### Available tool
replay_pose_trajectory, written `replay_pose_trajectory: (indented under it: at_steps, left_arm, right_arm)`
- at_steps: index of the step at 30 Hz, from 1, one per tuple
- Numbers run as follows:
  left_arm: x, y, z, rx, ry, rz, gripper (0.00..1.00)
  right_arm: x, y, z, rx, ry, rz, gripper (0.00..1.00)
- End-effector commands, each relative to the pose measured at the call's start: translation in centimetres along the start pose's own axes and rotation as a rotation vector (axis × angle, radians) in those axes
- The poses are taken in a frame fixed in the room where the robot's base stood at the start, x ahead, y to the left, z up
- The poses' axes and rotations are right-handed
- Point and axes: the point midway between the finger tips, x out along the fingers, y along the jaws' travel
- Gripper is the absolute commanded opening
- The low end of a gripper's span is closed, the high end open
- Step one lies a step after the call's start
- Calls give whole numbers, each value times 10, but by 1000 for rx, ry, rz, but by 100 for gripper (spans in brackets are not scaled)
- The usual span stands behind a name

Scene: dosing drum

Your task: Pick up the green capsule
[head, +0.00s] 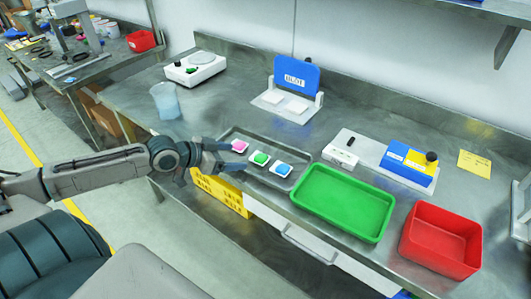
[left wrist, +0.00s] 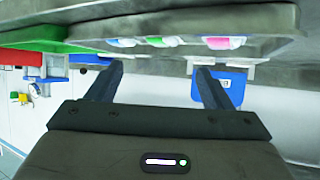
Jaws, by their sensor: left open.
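The green capsule (head: 261,158) sits in a white holder on a shallow grey tray (head: 234,132), between a pink capsule (head: 239,146) and a blue capsule (head: 282,169). My left gripper (head: 236,157) is open and empty at the tray's left edge, close to the pink capsule and left of the green one. In the left wrist view, which looks upside down, the green capsule (left wrist: 158,41) shows beyond the gap between the open fingers (left wrist: 160,70). The fingers do not touch it. My right gripper is not in view.
A green tray (head: 343,203) and a red bin (head: 440,239) stand to the right. A blue-lidded device (head: 296,76), a white scale (head: 194,69) and a clear beaker (head: 165,100) stand farther back. The bench between beaker and grey tray is clear.

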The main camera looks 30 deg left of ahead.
Motion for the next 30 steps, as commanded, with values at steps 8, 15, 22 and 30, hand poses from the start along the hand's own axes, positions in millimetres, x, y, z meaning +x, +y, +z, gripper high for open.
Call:
replay_pose_trajectory:
  at_steps: [8,15,22,30]
  left_arm:
    - [25,-1,1,-5,8,-2,74]
    - [44,-2,0,-6,5,-3,74]
    - [54,-1,0,-3,1,-1,74]
    - [71,-3,0,-7,5,0,74]
  right_arm:
    - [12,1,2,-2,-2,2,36]
    - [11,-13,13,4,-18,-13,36]
    - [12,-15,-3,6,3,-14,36]
    - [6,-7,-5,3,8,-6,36]
